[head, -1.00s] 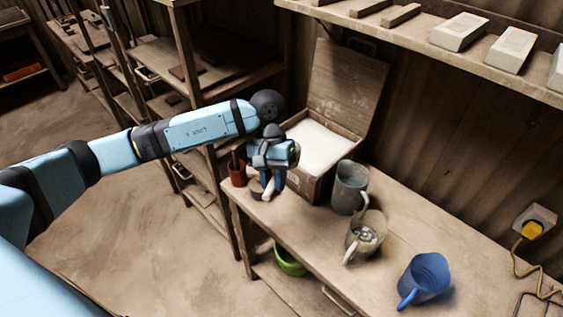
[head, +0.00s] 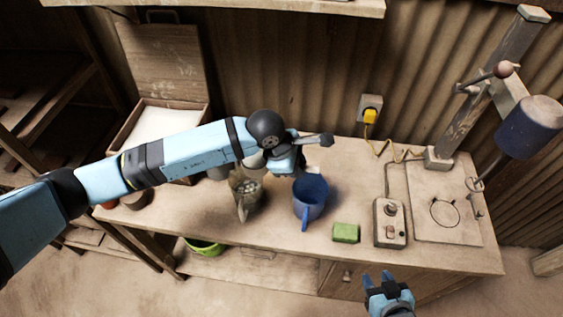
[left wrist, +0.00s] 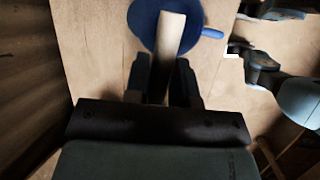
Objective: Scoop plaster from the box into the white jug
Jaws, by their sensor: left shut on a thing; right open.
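The plaster box (head: 207,112) stands open at the back left, with white plaster (head: 168,124) inside; my left arm covers its front. The pale jug (head: 236,182), probably the white jug, stands mid-table with whitish lumps in it. My left gripper (head: 300,167) is shut on a pale, stick-like tool (head: 313,169). In the left wrist view this tool (left wrist: 171,35) points over the blue jug (left wrist: 146,18); whether its end is inside I cannot tell. My right gripper (head: 378,279) is open and empty, in front of the table.
The blue jug (head: 311,205) stands right of the pale jug. A green block (head: 346,233), a control box (head: 389,222) and a press stand (head: 462,140) are farther right. A grey jug (head: 217,173) is mostly hidden behind my arm. The front left tabletop (head: 190,215) is clear.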

